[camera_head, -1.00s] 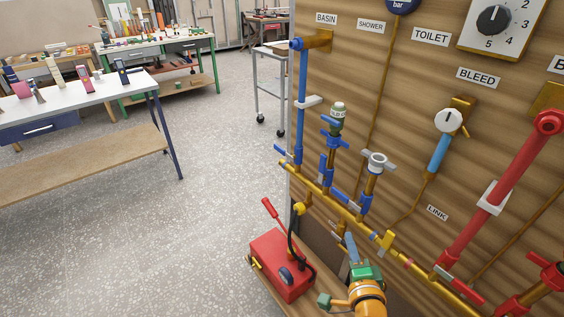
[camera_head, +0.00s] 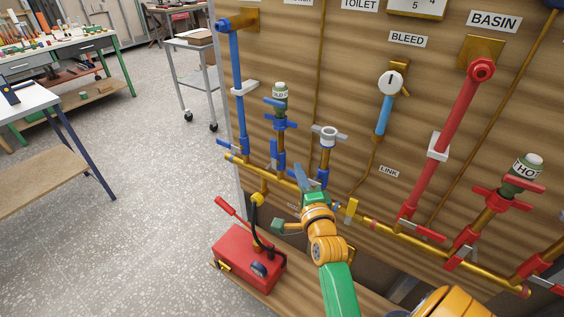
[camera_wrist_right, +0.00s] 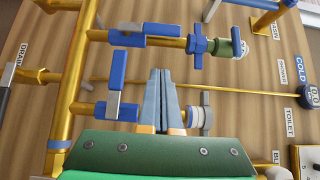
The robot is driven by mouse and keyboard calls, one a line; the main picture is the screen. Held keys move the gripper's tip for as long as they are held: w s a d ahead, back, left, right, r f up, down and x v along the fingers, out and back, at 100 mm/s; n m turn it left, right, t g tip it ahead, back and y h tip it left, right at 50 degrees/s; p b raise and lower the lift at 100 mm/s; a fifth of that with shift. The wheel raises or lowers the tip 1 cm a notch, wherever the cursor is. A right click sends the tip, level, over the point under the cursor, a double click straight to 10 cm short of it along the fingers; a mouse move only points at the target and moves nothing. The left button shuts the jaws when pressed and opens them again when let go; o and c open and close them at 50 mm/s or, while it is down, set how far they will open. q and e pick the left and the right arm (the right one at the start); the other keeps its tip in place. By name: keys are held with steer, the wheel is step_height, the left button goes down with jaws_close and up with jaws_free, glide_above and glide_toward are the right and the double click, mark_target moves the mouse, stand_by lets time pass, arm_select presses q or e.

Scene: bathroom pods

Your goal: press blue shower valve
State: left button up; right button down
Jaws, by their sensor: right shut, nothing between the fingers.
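Blue-handled valves sit on the gold pipe on the wooden board. One blue valve (camera_head: 277,156) is below the green-capped fitting. Another blue valve (camera_head: 322,179) is below the grey-capped fitting (camera_head: 328,134). I cannot tell for sure which is the shower valve. My right gripper (camera_head: 301,174) is shut and empty, in front of the pipe, just left of the second valve. In the right wrist view its closed fingers (camera_wrist_right: 160,75) are beside that valve's blue handle (camera_wrist_right: 122,111); contact cannot be told. The other blue handle (camera_wrist_right: 128,40) is farther up in that view. My left gripper is not in view.
A red box pump (camera_head: 248,255) with a lever stands at the board's lower left. Red pipework (camera_head: 450,145) is to the right. A SHOWER label (camera_wrist_right: 283,70) shows in the wrist view. A trolley (camera_head: 200,75) and benches stand behind on open floor.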

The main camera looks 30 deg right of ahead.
mark_target(274, 155)
steer(key=w+b, duration=0.1)
steer(key=w, duration=0.2)
steer(key=w+b, duration=0.2)
steer(key=w, duration=0.2)
steer(key=shift+d+f, duration=0.2)
steer(key=shift+w+a+r+b, duration=0.15)
steer(key=shift+w+b, duration=0.1)
steer(key=shift+b, duration=0.05)
